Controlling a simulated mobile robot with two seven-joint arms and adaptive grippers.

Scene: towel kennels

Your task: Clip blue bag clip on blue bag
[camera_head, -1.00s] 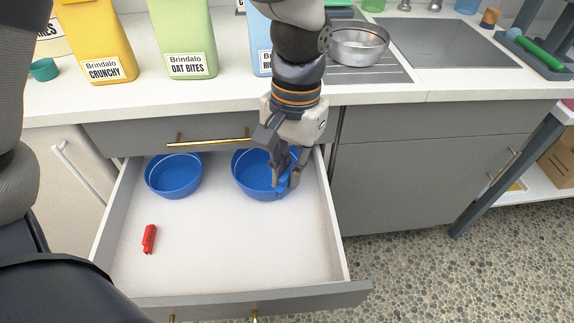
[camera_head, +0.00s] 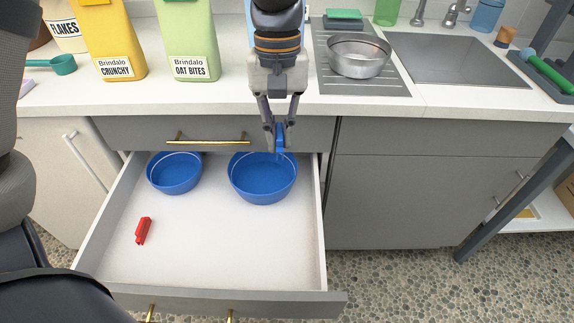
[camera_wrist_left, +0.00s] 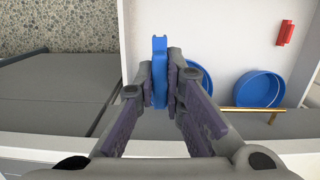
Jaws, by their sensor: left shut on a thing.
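The blue bag clip (camera_head: 280,138) is held between the fingers of my left gripper (camera_head: 276,142), above the back of the open drawer. In the left wrist view the clip (camera_wrist_left: 159,72) stands lengthwise between the two finger pads (camera_wrist_left: 161,85) and sticks out past the tips. The blue bag (camera_head: 248,15) stands on the counter behind my left arm. Only a thin light-blue edge of it shows, so its top and front are hidden. My right gripper is not in view.
The open drawer (camera_head: 215,255) holds two blue bowls, a left one (camera_head: 174,174) and a right one (camera_head: 262,182), and a red clip (camera_head: 143,231). A green bag (camera_head: 188,40) and yellow bag (camera_head: 108,40) stand left on the counter; a metal pan (camera_head: 358,57) stands right.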

